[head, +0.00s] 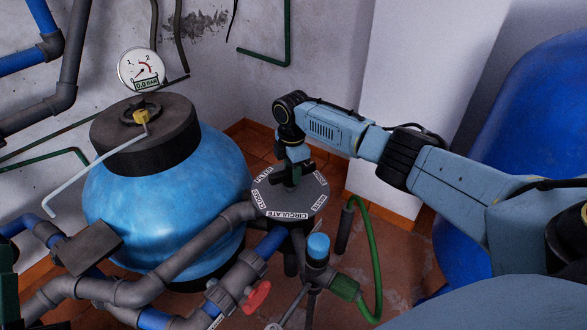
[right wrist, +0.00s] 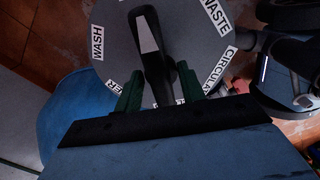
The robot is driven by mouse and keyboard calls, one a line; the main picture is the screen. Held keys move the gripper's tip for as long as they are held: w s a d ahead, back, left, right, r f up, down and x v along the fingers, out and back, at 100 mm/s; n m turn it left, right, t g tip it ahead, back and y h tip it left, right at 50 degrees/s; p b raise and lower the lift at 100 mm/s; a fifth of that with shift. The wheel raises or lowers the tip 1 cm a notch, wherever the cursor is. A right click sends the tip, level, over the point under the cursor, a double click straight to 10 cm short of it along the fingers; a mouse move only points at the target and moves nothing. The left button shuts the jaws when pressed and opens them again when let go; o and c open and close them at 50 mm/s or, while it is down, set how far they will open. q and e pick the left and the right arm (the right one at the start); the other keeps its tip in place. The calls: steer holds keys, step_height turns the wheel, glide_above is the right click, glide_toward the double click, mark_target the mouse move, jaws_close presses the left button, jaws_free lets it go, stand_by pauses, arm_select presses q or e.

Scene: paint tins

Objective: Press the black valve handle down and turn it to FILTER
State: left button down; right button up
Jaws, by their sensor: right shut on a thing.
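The black valve handle (right wrist: 152,60) stands on a dark round valve plate (head: 312,205) with white labels around its rim. My right gripper (head: 292,172) comes down from above and is shut on the handle. In the right wrist view its green fingertips (right wrist: 158,92) stand on either side of the handle. The handle's white stripe points up, between the WASH label (right wrist: 97,43) and the WASTE label (right wrist: 216,15). CIRCULATE (right wrist: 217,70) is at the right. A label ending in "ER" at lower left is partly hidden by a finger. I cannot tell how far down the handle is.
A blue filter tank (head: 165,205) with a dark lid stands left of the valve. A pressure gauge (head: 141,70) reads 0.0 bar. Grey pipes (head: 190,250), a red tap (head: 257,297) and a green hose (head: 376,260) surround the valve. A large blue tank (head: 545,120) stands at right.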

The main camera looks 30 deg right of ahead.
steer(key=shift+s+f, duration=0.1)
steer(key=shift+f, duration=0.4)
steer(key=shift+n, duration=0.5)
steer(key=n, duration=0.8)
steer(key=shift+w+a, duration=0.1)
steer(key=shift+w, duration=0.15)
steer(key=n, duration=0.3)
